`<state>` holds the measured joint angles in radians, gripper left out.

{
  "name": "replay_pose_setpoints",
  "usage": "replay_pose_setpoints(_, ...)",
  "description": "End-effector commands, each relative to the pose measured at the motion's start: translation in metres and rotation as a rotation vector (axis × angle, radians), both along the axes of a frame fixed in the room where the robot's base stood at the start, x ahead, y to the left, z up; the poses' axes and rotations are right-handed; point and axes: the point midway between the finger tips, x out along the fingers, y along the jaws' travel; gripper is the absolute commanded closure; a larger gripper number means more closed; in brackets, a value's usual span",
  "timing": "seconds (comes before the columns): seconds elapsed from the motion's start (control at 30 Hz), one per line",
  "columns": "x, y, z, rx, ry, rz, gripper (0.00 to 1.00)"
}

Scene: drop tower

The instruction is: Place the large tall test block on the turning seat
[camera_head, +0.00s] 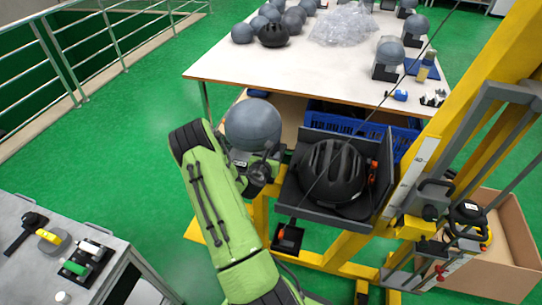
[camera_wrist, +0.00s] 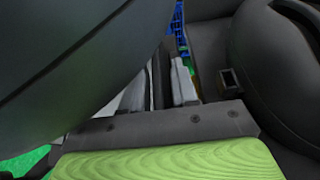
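A large grey ball-shaped head block (camera_head: 253,125), which I take as the tall test block, is at my gripper (camera_head: 262,170), left of the drop tower. In the wrist view its dark curved side (camera_wrist: 70,60) fills the left. The gripper's pale fingers (camera_wrist: 160,88) stand close together with a dark part between them, largely hidden by the block. A dark angled cradle (camera_head: 300,208) on the yellow frame, possibly the turning seat, holds a black helmet (camera_head: 332,172). The cradle is just right of my gripper. The helmet also shows in the wrist view (camera_wrist: 285,75).
The yellow tower post (camera_head: 480,75) and grey rails stand close on the right, by a cardboard box (camera_head: 510,245). A white table (camera_head: 240,65) with several grey head blocks is behind. A blue crate (camera_head: 400,135) sits beneath it. A grey bench (camera_head: 110,250) is at lower left.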

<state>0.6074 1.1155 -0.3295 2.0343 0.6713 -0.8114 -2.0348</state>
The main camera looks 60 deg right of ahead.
Motion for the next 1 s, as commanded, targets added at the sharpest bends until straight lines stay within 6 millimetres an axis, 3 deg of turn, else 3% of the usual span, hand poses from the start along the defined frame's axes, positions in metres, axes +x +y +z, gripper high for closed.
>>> replay_pose_setpoints(0.37,0.0,0.0,0.005,-0.001,-0.001,0.0,0.61)
replay_pose_setpoints(0.47,-0.001,0.015,0.008,0.001,0.004,0.005,0.61)
replay_pose_setpoints(0.8,-0.013,0.094,0.039,0.001,0.004,0.006,0.61)
replay_pose_setpoints(1.0,-0.018,0.11,0.048,0.0,0.001,0.0,0.61)
